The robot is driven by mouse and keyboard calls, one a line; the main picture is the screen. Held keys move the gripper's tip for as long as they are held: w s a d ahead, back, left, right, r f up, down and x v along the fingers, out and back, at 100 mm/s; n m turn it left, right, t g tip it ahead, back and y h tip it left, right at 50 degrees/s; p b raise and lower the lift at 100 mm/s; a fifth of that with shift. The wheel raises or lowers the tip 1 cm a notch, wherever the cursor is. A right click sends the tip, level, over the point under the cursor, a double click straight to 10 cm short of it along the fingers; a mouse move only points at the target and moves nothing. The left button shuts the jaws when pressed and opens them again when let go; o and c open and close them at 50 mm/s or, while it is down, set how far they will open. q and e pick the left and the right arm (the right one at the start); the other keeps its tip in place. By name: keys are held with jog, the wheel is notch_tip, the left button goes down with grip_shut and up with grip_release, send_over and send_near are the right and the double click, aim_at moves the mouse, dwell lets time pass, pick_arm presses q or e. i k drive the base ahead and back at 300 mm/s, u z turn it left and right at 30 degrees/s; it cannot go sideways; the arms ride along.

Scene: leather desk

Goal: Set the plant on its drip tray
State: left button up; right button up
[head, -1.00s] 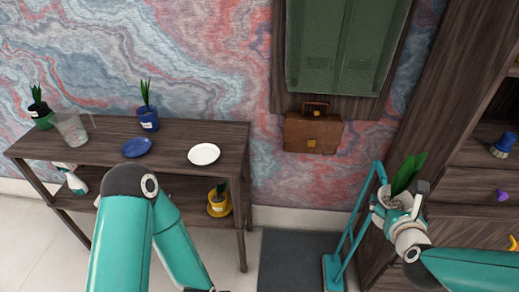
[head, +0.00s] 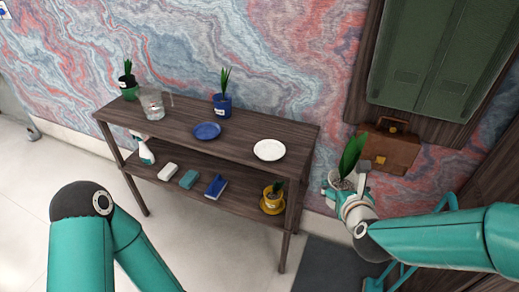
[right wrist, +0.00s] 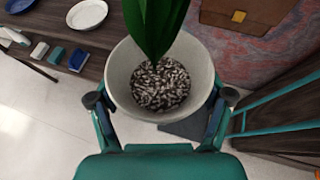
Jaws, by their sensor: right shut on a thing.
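My right gripper (head: 350,197) is shut on a white pot with a broad-leafed green plant (head: 350,158), held upright in the air to the right of the shelf table. In the right wrist view the white pot (right wrist: 121,65) sits between the fingers, with dark and pale pebbles inside. A white drip tray (head: 269,150) lies empty on the table top near its right end; it also shows in the right wrist view (right wrist: 88,14). A blue drip tray (head: 207,131) lies empty to its left. My left arm is at the lower left; its gripper is out of view.
The table top (head: 240,158) also holds a blue-potted plant (head: 222,104), a clear jug (head: 152,104) and a green-potted plant (head: 128,88). The lower shelf holds a yellow-potted plant (head: 272,201), a spray bottle (head: 145,152) and several small items. A brown briefcase (head: 390,150) is behind my right gripper.

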aim_at(269, 151)
jog(key=u, duration=0.05)
jog(key=i, duration=1)
jog(key=z, duration=0.05)
